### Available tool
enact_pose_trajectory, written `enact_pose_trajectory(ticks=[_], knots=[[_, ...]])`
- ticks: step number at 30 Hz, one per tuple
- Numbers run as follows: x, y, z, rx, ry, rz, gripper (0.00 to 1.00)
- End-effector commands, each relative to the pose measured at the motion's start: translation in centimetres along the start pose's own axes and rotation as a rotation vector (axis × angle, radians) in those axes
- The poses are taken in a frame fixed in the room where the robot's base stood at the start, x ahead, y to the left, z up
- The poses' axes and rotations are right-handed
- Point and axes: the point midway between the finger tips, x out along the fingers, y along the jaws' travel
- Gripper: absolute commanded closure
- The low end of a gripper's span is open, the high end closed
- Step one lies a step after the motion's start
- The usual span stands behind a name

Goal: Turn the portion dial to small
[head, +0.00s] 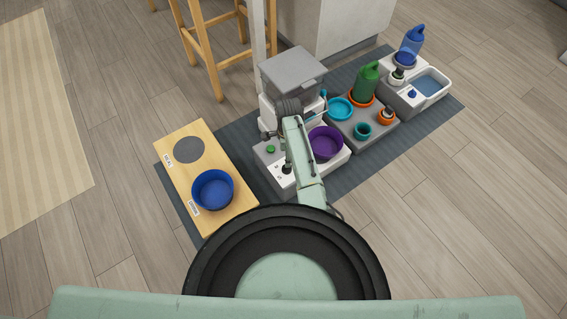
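The feeder (336,165) stands on the dark mat, with a grey lidded hopper (293,70) at its back and a purple bowl (325,143) at its front. A small black knob (287,169), which looks like the portion dial, sits on the white front panel beside small marks too tiny to read. A green button (270,149) is behind it. My pale green arm reaches over the feeder, passing just right of the knob. My gripper is not clearly visible; the arm's dark far end is near the hopper's front. I cannot make out its fingers or the dial's setting.
A wooden board (223,160) with a blue bowl (212,190) and a grey disc (189,150) lies left. Right of the feeder stand a green bottle (366,84), teal cups and a blue-bottle water unit (415,93). A wooden stool (210,50) is behind.

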Motion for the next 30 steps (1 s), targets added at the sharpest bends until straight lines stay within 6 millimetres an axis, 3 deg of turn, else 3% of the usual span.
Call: enact_pose_trajectory(ticks=[15, 21, 30], knots=[[8.8, -0.2, 0.0, -0.005, 0.002, -0.004, 0.47], [10.0, -0.3, 0.0, -0.004, 0.002, -0.008, 0.47], [10.1, -0.3, 0.1, -0.005, 0.001, -0.008, 0.49]])
